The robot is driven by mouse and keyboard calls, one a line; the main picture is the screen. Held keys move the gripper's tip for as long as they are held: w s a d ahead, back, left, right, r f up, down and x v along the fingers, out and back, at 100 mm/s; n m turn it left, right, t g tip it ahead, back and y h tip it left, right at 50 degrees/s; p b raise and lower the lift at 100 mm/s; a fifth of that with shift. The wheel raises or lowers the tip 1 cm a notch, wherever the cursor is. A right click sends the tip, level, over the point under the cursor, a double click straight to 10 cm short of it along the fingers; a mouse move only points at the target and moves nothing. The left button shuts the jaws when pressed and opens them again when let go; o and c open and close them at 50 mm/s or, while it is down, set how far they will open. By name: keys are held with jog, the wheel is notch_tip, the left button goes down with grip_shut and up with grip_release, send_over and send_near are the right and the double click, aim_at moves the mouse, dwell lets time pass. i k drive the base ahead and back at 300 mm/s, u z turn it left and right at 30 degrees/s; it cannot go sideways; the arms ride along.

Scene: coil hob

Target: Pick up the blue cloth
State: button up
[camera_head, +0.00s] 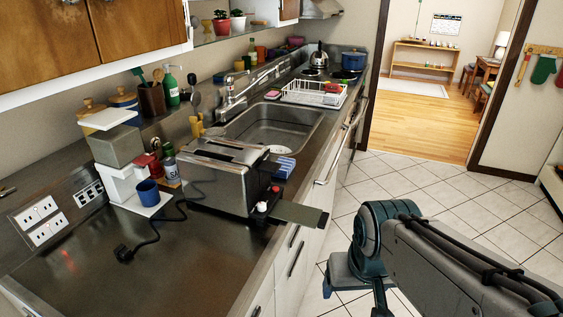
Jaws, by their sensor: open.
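A blue cloth with pale stripes (285,167) lies folded or bunched on the counter's front edge, just right of the metal toaster. The toaster partly blocks the view around its left side. My gripper (354,296) is at the lower middle right, over the tiled floor in the picture, to the right of and below the cloth. It points down, its jaws look apart, and nothing shows between them. It is clear of the cloth and the counter in this view.
The toaster (217,177) stands close to the cloth, with a grey flat board (297,214) jutting past the counter edge. Behind are the sink (272,127) and a dish rack (313,94). A blue mug (148,192) stands at left. The tiled floor (430,190) is clear.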

aim_at(287, 164)
jog(key=z, duration=0.55)
jog(key=k, duration=1.3)
jog(key=z, duration=0.65)
jog(key=i, duration=2.7)
jog(key=u, duration=1.05)
jog(key=i, duration=0.9)
jog(key=u, duration=1.45)
jog(key=i, duration=0.5)
jog(key=u, duration=0.35)
